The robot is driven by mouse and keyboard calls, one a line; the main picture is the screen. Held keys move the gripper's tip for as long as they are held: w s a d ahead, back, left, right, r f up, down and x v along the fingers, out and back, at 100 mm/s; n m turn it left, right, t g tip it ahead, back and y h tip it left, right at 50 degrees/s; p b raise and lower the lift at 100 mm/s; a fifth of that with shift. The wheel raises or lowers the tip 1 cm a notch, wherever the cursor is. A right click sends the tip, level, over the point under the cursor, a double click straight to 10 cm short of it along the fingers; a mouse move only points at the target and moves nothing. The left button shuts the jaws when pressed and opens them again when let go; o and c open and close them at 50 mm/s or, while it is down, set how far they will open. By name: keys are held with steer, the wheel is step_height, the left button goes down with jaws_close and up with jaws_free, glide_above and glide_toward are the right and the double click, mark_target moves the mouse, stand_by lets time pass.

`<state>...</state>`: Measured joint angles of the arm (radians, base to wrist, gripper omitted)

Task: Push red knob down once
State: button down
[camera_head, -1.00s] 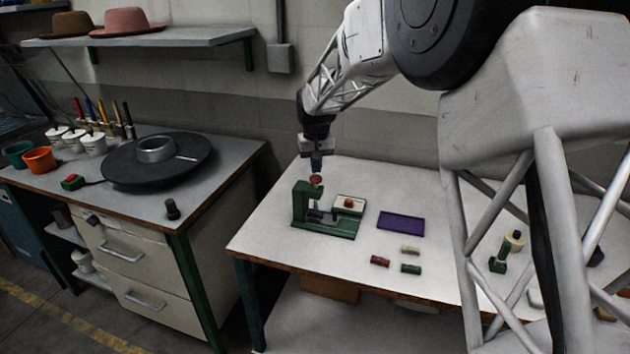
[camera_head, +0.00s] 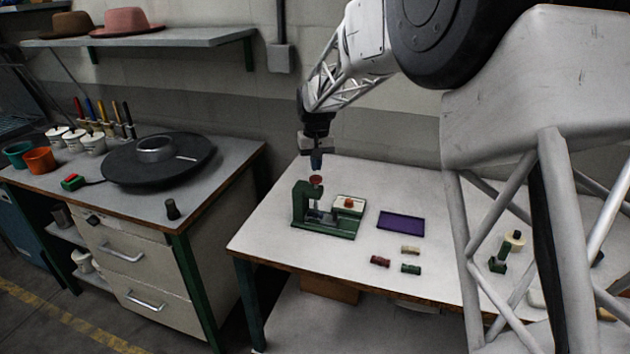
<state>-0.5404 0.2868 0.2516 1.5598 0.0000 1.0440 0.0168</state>
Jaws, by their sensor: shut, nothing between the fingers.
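The red knob (camera_head: 316,180) sits on top of the green press (camera_head: 300,207), which stands on the white table towards its left side. My gripper (camera_head: 316,166) is shut and empty, pointing straight down right above the knob. Its fingertips are very close to the knob; I cannot tell whether they touch it. A pale block with a red-orange round piece on it (camera_head: 348,203) sits at the right part of the press.
A purple tray (camera_head: 401,223) lies right of the press. Small red (camera_head: 380,261), tan (camera_head: 410,250) and green (camera_head: 410,268) pieces lie in front of it. A green stand (camera_head: 499,260) is farther right. The white table (camera_head: 270,236) is clear left of the press.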

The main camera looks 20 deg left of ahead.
step_height(320, 180, up, 6)
steer(key=shift+r, duration=0.2)
stand_by(6.1)
